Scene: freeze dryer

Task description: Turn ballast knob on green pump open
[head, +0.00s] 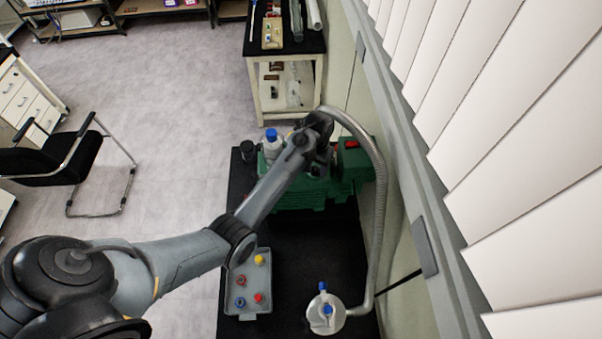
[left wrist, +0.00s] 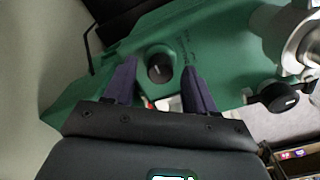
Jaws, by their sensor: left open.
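The green pump (head: 300,196) stands on the black bench top near the wall, partly hidden by my left arm in the head view. In the left wrist view the green pump face (left wrist: 215,55) fills much of the picture. A round black knob (left wrist: 160,68) sits on it, between the two purple fingertips of my left gripper (left wrist: 158,75). The fingers are apart, one on each side of the knob; I cannot tell whether they touch it. In the head view my left gripper (head: 318,150) is over the pump, its fingers hidden. My right gripper is not in view.
A grey ribbed hose (head: 380,200) curves along the wall side to a metal vessel (head: 326,313) with blue knobs. A grey tray (head: 254,280) with coloured caps lies on the black bench top (head: 300,250). A blue-capped bottle (head: 271,146) stands close beside my left arm.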

